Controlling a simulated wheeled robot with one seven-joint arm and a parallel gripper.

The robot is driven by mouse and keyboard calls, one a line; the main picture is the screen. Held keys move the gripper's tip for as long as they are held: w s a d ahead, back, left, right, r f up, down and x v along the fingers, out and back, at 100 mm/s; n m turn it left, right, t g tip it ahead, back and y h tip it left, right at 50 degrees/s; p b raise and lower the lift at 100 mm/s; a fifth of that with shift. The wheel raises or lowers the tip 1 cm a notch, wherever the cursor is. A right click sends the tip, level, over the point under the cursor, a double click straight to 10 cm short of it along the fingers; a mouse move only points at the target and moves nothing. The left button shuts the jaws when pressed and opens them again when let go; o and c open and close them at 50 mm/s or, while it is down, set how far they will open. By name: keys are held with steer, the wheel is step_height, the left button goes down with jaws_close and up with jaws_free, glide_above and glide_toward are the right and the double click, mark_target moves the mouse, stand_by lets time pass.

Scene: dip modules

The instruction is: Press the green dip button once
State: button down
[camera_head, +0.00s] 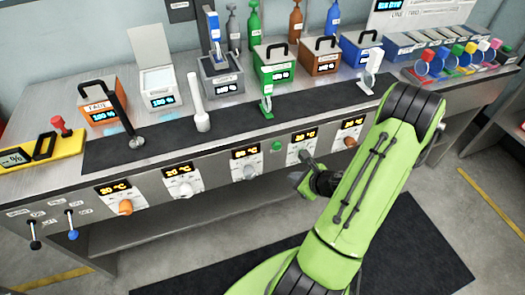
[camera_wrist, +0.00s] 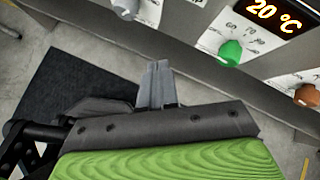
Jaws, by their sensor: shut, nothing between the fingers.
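A small round green button (camera_head: 277,146) sits on the bench's steel front panel, between two dial plates in the head view. My gripper (camera_head: 298,179) is below and right of it, apart from the button, in front of the panel. In the wrist view its fingers (camera_wrist: 159,72) are together and empty. A green dial knob (camera_wrist: 230,52) with a 20 °C display shows to their right. The round button cannot be made out in the wrist view. A green box (camera_head: 275,72) with a black handle and a green stand (camera_head: 266,103) are on the bench top above the button.
Other knobs project from the front panel, including an orange-brown one (camera_head: 350,142) to the right and a grey one (camera_head: 250,172) to the left. Several boxes and bottles stand on the bench (camera_head: 165,138). A dark mat (camera_head: 420,235) lies on the floor; space before the panel is open.

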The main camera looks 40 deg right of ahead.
mark_target(277, 146)
steer(key=shift+r, duration=0.1)
steer(key=w+d+p, duration=0.2)
steer(key=w+p, duration=0.1)
steer(key=w, duration=0.5)
steer(key=shift+w+d, duration=0.2)
steer(key=shift+d, duration=0.05)
stand_by(1.8)
steer(key=shift+w+d+p, duration=0.1)
steer(key=shift+w+p, duration=0.25)
steer(key=shift+w, duration=0.05)
